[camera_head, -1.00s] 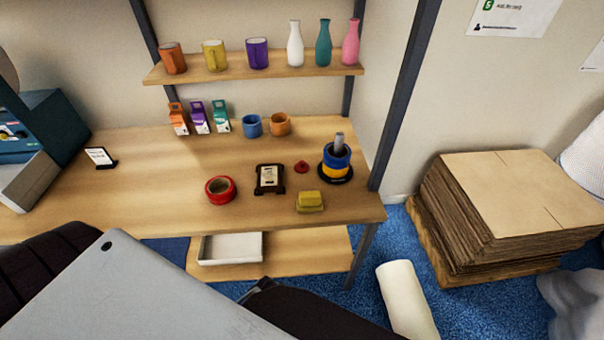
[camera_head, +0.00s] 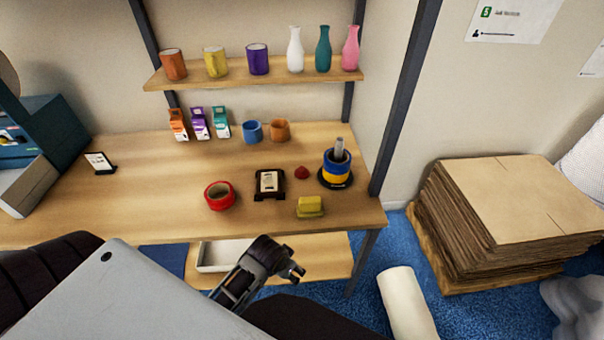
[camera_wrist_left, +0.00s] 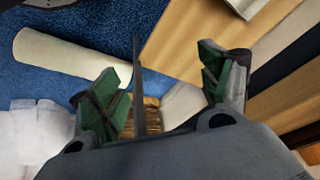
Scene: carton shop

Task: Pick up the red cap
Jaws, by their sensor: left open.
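The red cap (camera_head: 302,172) is a small red piece on the wooden table, between the black-framed card holder (camera_head: 269,184) and the post with blue and yellow rings (camera_head: 337,166). My left gripper (camera_head: 292,272) is in front of the table and lower in the head view, apart from the cap. In the left wrist view the left gripper (camera_wrist_left: 160,92) shows its green-padded fingers spread with nothing held between them. The cap cannot be made out in the wrist view. My right gripper is not in view.
A red tape roll (camera_head: 219,196) and a yellow block-like item (camera_head: 310,207) lie near the table's front edge. Cups (camera_head: 252,131) and small cartons (camera_head: 199,124) stand behind. A white tray (camera_head: 215,256) is on the lower shelf. Stacked cardboard (camera_head: 515,215) stands at right.

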